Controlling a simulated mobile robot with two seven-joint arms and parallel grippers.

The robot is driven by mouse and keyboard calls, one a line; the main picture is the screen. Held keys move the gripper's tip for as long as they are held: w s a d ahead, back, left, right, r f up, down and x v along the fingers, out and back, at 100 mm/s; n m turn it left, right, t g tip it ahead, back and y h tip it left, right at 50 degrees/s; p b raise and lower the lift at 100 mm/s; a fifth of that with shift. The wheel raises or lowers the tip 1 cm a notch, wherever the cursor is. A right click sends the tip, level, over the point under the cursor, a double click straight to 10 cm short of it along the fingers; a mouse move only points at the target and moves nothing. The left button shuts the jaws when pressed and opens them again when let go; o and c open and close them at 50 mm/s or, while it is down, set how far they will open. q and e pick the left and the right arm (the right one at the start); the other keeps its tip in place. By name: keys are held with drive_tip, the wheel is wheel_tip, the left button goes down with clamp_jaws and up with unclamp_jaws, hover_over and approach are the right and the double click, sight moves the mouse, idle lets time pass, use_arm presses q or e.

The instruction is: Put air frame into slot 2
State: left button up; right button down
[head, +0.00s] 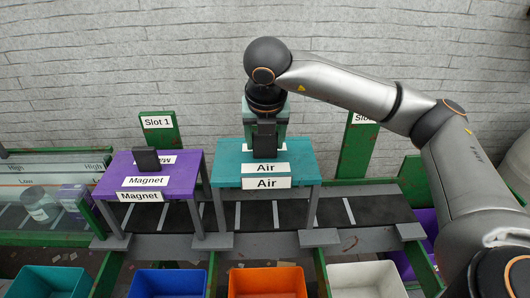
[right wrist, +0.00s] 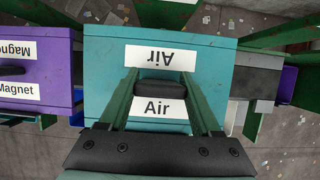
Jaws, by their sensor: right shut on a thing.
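The air frame (head: 230,173) is a teal, table-like frame with white "Air" labels and a black handle on top. It stands across the belt, right of the purple magnet frame; I cannot tell whether its feet fully rest on the ledges. My right gripper (head: 265,132) comes down from above and is shut on the handle. In the right wrist view the green fingers (right wrist: 162,92) close on both sides of the black handle (right wrist: 160,89), above the teal top (right wrist: 105,75). No slot 2 sign is readable; my gripper covers the area behind the frame. My left gripper is out of view.
The purple magnet frame (head: 190,170) stands near the slot 1 sign (head: 157,124). Another sign (head: 362,119), partly hidden by my arm, stands at right above bare belt (head: 380,209). Teal, blue, orange (head: 266,282) and white bins line the front.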

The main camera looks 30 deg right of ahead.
sight(265, 151)
drive_tip(key=shift+f, duration=1.5)
drive_tip(key=shift+c, duration=0.4)
unclamp_jaws()
drive_tip(key=shift+r, duration=0.2)
drive_tip(key=v, duration=1.1)
drive_tip(key=shift+s+r+p, duration=0.15)
drive_tip(key=shift+r+p, duration=0.15)
drive_tip(key=shift+p, duration=0.05)
drive_tip(key=shift+a, duration=0.1)
